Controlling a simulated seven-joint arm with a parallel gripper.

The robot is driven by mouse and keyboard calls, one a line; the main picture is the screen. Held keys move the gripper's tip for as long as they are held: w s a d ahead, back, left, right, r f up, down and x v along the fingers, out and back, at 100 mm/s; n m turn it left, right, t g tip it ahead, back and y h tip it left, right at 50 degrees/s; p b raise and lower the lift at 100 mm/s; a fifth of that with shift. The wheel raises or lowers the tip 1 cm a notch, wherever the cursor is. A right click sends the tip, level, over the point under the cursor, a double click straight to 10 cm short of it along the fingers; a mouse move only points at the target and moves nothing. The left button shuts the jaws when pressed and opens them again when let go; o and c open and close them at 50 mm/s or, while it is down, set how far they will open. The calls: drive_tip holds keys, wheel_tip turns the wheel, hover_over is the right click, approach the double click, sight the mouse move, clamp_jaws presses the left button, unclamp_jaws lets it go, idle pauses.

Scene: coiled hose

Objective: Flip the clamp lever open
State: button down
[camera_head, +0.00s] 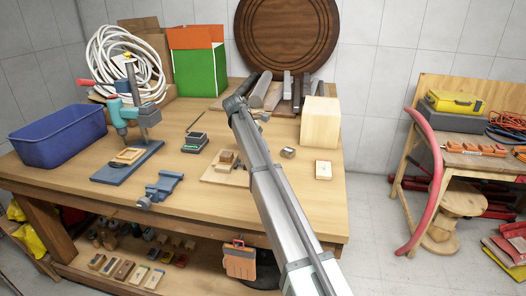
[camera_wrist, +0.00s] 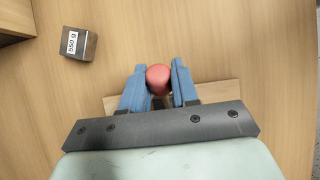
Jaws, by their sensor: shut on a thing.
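In the wrist view a round red knob (camera_wrist: 157,77), which looks like the end of the clamp lever, sits between the blue fingers of my gripper (camera_wrist: 159,68). The fingers are shut on it from both sides. The rest of the lever and the clamp body are mostly hidden under the knob and gripper. A pale wooden board (camera_wrist: 216,92) lies beneath. In the head view a wooden board (camera_head: 211,177) with a wooden block (camera_head: 226,158) and small dark parts lies just left of my arm, which hides my gripper there. The lever's angle cannot be told.
A small dark weight marked 550 g (camera_wrist: 78,43) stands nearby, also in the head view (camera_head: 287,152). A large pale wooden block (camera_head: 320,123) stands at the right. A blue vise (camera_head: 162,187) and a dark device (camera_head: 192,143) are to the left.

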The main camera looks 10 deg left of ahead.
drive_tip(key=c, duration=0.9)
unclamp_jaws()
drive_tip(key=shift+d, duration=0.1)
drive_tip(key=shift+s+d+f+y, duration=0.1)
drive_tip(key=shift+d+f+y, duration=0.45)
drive_tip(key=shift+y, duration=0.45)
drive_tip(key=y, duration=0.1)
drive_tip(key=d+f+y, duration=0.1)
drive_tip(key=y, duration=0.1)
drive_tip(key=f+y, duration=0.1)
drive_tip(key=shift+d+f, duration=0.2)
drive_tip(key=shift+d, duration=0.1)
wheel_tip(320, 180, up, 14)
drive_tip(key=w+d+f+m, duration=0.2)
drive_tip(key=d+f+m, duration=0.1)
drive_tip(key=d, duration=0.6)
drive_tip(key=w+d+f+m, duration=0.2)
drive_tip(key=d+f, duration=0.3)
drive_tip(key=d, duration=0.5)
drive_tip(key=w+d+f+m+y, duration=0.1)
drive_tip(key=d+f+m, duration=0.3)
drive_tip(key=d, duration=0.5)
drive_tip(key=shift+w+d+f+m+t, duration=0.15)
drive_tip(key=shift+w+d+t, duration=0.05)
drive_tip(key=shift+w, duration=0.25)
drive_tip(key=shift+w+d+f+m+t, duration=0.1)
drive_tip(key=shift+w+d+m+t, duration=0.1)
drive_tip(key=shift+w, duration=0.25)
